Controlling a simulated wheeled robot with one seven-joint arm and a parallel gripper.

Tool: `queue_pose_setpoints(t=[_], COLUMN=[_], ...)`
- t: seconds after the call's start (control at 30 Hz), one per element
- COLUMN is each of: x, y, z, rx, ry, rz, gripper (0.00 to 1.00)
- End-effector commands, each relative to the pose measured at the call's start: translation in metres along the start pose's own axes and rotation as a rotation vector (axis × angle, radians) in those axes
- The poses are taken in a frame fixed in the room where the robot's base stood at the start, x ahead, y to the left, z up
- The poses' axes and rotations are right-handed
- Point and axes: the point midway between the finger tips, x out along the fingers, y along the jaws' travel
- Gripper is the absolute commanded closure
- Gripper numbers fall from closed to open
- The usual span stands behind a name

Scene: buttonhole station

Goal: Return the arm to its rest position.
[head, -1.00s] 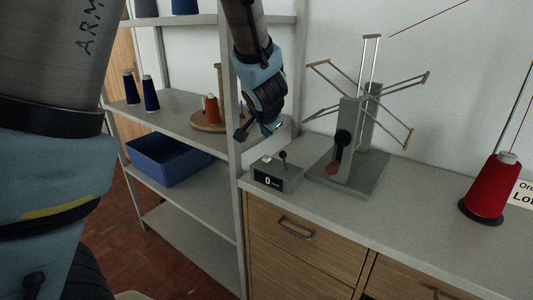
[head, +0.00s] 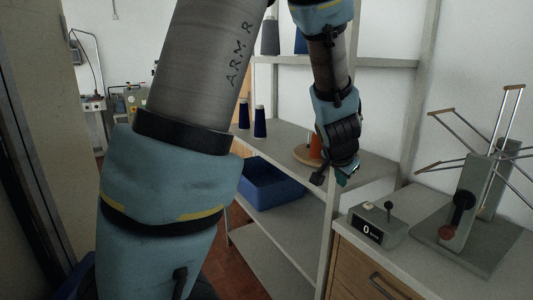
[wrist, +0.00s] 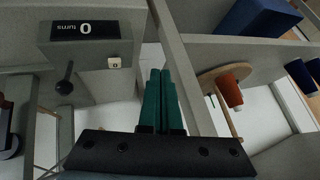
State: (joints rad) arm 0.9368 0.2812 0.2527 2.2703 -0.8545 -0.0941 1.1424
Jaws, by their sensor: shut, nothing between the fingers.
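My gripper (head: 347,176) hangs from my raised arm in the head view, in front of the shelf unit's post and left of the counter box. In the wrist view its two green fingers (wrist: 159,100) lie side by side, shut with nothing between them. The turns counter (head: 378,224) stands on the cabinet top to the right of and below my gripper, apart from it. The counter also shows at the upper left of the wrist view (wrist: 98,36) with its display reading 0. My fingertips touch nothing that I can see.
The skein winder (head: 478,205) stands on the cabinet top at right. The shelf unit (head: 378,169) behind my gripper bears an orange cone (head: 315,146) on a wooden disc and dark blue cones (head: 260,121). A blue bin (head: 275,190) sits on the lower shelf. Machines (head: 133,100) stand far left.

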Motion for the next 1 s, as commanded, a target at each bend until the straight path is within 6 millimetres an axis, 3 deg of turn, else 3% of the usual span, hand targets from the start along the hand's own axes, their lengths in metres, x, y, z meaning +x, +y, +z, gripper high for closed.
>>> queue_pose_setpoints(t=[0.03,0.1,0.3,0.5,0.6,0.77,1.0], x=[-0.006,-0.014,-0.047,-0.089,-0.105,-0.119,-0.12], y=[-0.018,-0.032,-0.061,-0.075,-0.077,-0.078,-0.078], z=[0.021,0.048,0.134,0.216,0.244,0.267,0.269], rx=[-0.076,-0.171,-0.447,-0.69,-0.773,-0.837,-0.846], ry=[-0.031,-0.078,-0.246,-0.431,-0.5,-0.559,-0.565], rz=[0.015,0.042,0.076,0.04,0.012,-0.018,-0.022], gripper=[1.0,1.0,1.0,1.0,1.0,1.0,1.0])
